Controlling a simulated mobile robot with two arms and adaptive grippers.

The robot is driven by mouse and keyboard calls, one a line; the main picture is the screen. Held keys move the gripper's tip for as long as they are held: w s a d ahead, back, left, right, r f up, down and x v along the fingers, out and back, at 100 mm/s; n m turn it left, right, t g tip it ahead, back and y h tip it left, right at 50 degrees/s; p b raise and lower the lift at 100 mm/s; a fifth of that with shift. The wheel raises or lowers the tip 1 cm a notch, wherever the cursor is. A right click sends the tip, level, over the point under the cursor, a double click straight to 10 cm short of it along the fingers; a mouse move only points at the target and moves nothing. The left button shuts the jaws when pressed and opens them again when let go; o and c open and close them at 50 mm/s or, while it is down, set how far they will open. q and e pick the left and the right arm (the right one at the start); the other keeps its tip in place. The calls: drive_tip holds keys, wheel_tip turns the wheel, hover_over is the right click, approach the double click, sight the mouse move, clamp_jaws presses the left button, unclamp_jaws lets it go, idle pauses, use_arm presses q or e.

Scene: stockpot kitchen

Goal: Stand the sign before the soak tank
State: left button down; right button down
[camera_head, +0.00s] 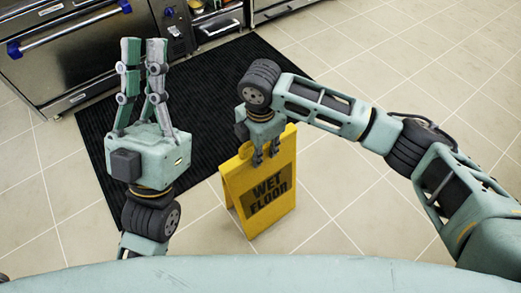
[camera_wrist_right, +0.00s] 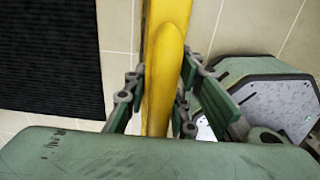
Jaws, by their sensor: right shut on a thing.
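The yellow wet floor sign (camera_head: 262,199) is upright on or just above the tiled floor in the head view; I cannot tell if its base touches. My right gripper (camera_head: 265,157) is shut on its top edge from above. In the right wrist view the sign (camera_wrist_right: 167,65) runs between the fingers of my right gripper (camera_wrist_right: 160,103). My left gripper (camera_head: 142,85) is empty, its fingers pointing away with a gap between them. I cannot make out a soak tank in these views.
A black ribbed mat (camera_head: 205,90) lies behind the sign and also shows in the right wrist view (camera_wrist_right: 50,60). A steel oven (camera_head: 85,45) with blue-ended handles stands at the back left. Pale floor tiles (camera_head: 370,70) are clear at the right.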

idle(0.3)
drive_tip(key=c, duration=1.5)
unclamp_jaws()
drive_tip(key=shift+o, duration=0.2)
